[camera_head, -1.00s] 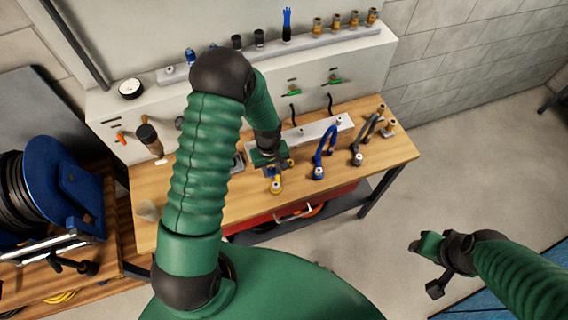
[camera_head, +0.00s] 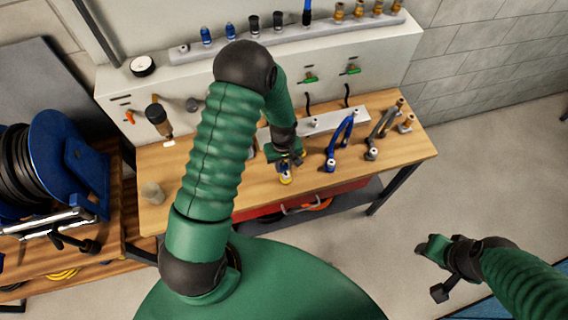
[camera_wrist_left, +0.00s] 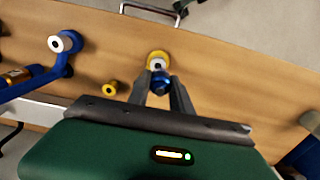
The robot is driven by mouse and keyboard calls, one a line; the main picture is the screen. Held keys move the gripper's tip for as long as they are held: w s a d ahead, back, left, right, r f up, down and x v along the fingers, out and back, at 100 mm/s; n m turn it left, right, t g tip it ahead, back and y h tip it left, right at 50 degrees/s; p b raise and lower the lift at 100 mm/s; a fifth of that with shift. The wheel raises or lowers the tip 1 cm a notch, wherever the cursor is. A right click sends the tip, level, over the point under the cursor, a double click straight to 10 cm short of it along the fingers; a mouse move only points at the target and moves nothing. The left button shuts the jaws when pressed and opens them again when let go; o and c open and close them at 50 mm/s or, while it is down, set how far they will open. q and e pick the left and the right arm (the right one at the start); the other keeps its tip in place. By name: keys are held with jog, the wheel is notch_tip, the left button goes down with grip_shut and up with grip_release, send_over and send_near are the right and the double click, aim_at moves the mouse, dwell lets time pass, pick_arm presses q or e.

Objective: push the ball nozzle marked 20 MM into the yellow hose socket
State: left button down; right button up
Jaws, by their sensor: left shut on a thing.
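My left gripper (camera_head: 287,164) is over the front part of the workbench, just above the yellow hose socket (camera_head: 286,180).
A blue hose with a white-ended socket (camera_head: 331,165) stands right of the yellow one, and a grey hose (camera_head: 372,154) beyond it. A rail with several nozzles (camera_head: 275,40) runs along the back. A hose reel (camera_head: 65,160) is at left. A clear cup (camera_head: 153,193) stands at the bench's left.

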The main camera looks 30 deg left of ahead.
pick_arm(q)
jog(key=shift+d+f, duration=0.15)
jog(key=shift+f, duration=0.3)
jog(key=shift+d, duration=0.2)
jog(key=shift+d+r, duration=0.2)
jog(key=shift+d, duration=0.4)
jog(key=shift+a+f, duration=0.2)
jog(key=shift+a, duration=0.45)
jog(key=shift+s+d+r, duration=0.1)
jog(key=shift+d, duration=0.55)
pick_arm(e)
jog(key=shift+d+f, duration=0.5)
jog(key=shift+d, duration=0.4)
pick_arm(q)
jog(key=shift+a, duration=0.15)
pick_arm(e)
jog(key=shift+a, duration=0.15)
